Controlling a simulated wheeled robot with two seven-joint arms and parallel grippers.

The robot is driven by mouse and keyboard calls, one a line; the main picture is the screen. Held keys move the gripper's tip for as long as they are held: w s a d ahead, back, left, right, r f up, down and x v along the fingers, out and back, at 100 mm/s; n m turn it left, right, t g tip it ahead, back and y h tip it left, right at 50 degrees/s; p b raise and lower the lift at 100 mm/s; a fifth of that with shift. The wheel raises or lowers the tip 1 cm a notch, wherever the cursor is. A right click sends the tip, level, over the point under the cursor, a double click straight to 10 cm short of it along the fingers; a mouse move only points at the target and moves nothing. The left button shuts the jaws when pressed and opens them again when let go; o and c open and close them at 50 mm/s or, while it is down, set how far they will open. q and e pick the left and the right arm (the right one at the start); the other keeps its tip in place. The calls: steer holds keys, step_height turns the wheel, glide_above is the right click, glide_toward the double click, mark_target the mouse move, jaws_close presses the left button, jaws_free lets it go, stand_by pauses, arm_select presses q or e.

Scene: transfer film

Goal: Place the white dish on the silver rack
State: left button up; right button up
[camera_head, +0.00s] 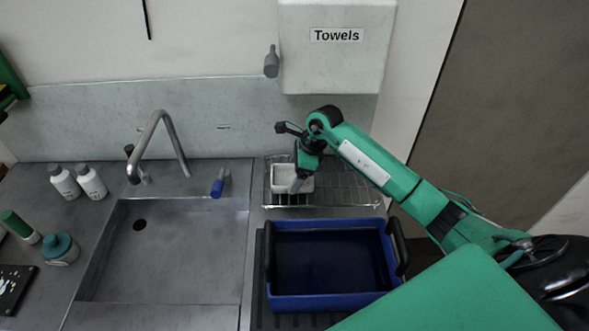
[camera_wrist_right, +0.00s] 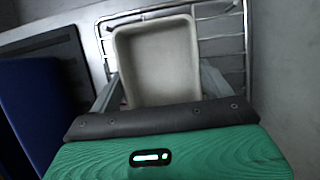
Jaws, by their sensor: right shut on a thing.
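The white dish (camera_head: 283,173) is a small rectangular dish at the left part of the silver rack (camera_head: 345,187), behind the blue bin. My right gripper (camera_head: 298,182) is shut on the dish. In the right wrist view the dish (camera_wrist_right: 158,62) lies between the two fingers (camera_wrist_right: 160,90), with the rack's wires (camera_wrist_right: 222,47) around and beyond it. The dish looks level and over the rack; whether it rests on the wires or is just above them I cannot tell. My left gripper is not in view.
A blue bin (camera_head: 330,301) with dark handles stands in front of the rack. A sink (camera_head: 170,250) with a tall faucet (camera_head: 157,140) is at the left. White bottles (camera_head: 92,182) stand left of the faucet. A towel dispenser (camera_head: 336,60) hangs above the rack.

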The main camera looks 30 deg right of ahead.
steer(key=shift+f, duration=0.3)
steer(key=o, duration=0.9)
steer(key=shift+r, duration=0.1)
steer(key=shift+r, duration=0.3)
steer(key=p+v, duration=0.4)
steer(key=v, duration=0.7)
steer(key=shift+d+r, duration=0.2)
steer(key=shift+s+f+p, duration=0.1)
steer(key=shift+p, duration=0.2)
